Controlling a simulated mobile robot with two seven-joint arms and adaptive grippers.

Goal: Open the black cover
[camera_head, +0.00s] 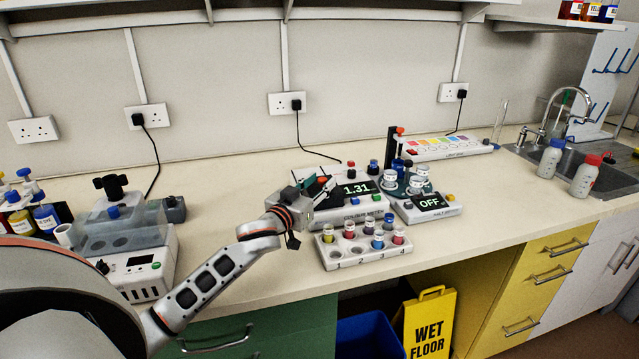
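My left gripper (314,192) is over the white device (335,217) whose display reads 1.31, at the middle of the bench. It hides the device's left part, and I cannot tell whether it touches it. The fingertips are small and overlap dark parts there, so their opening is unclear. I cannot make out a separate black cover near the gripper. A clear cover (150,231) with a black knob (110,186) sits on the white machine (155,278) at the left. My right gripper is not in view.
A white rack (362,262) with coloured vials stands in front of the device. A device reading OFF (430,203) and a round vial holder stand to its right. A long white unit (447,148) is behind. Bottles (585,177) stand by the sink.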

